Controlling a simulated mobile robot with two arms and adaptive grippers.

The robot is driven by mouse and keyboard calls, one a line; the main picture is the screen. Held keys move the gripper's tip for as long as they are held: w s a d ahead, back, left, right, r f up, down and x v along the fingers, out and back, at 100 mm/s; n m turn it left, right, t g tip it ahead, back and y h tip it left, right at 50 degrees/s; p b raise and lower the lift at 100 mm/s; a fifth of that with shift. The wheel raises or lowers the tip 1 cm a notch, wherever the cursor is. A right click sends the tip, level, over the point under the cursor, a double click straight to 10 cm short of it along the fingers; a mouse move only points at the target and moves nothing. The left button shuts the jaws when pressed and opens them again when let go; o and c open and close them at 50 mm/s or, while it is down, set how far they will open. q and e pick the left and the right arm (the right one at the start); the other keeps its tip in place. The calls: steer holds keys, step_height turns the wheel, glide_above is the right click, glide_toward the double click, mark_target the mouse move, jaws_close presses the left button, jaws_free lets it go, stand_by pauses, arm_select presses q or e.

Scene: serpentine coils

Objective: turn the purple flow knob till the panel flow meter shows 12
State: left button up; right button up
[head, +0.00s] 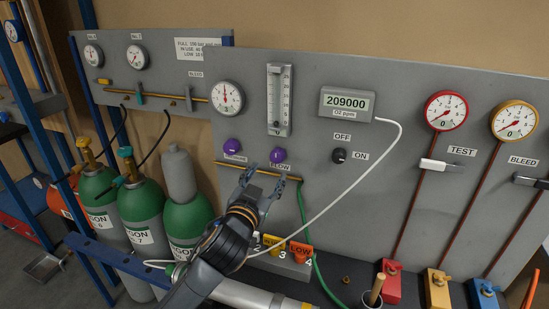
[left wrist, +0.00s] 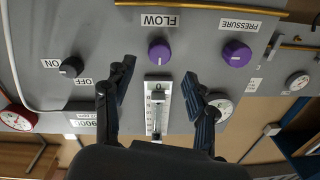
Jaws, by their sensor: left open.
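The purple flow knob (head: 278,155) is on the grey panel below the flow meter (head: 279,98), an upright clear tube with a scale too small to read. My left gripper (head: 264,180) is open and empty, just below and in front of the flow knob. In the left wrist view, which is upside down, the flow knob (left wrist: 159,51) shows whole beyond the open fingertips (left wrist: 159,72), between them and apart from both. The flow meter (left wrist: 158,106) also shows there between the fingers. My right gripper is not in view.
A second purple knob, labelled pressure (left wrist: 236,54), sits beside the flow knob. An on/off switch (head: 339,156) is to the right. A brass pipe (head: 255,169) and a white hose (head: 385,158) run near my arm. Green gas cylinders (head: 141,211) stand at lower left.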

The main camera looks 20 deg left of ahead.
mark_target(276, 160)
arm_select(q)
steer(key=w, duration=0.4)
steer(key=shift+p, duration=0.35)
steer(key=w, duration=0.2)
steer(key=shift+w, duration=0.5)
steer(key=shift+f, duration=0.1)
steer(key=shift+c, duration=0.8)
steer(key=shift+p, duration=0.3)
steer(key=c, duration=1)
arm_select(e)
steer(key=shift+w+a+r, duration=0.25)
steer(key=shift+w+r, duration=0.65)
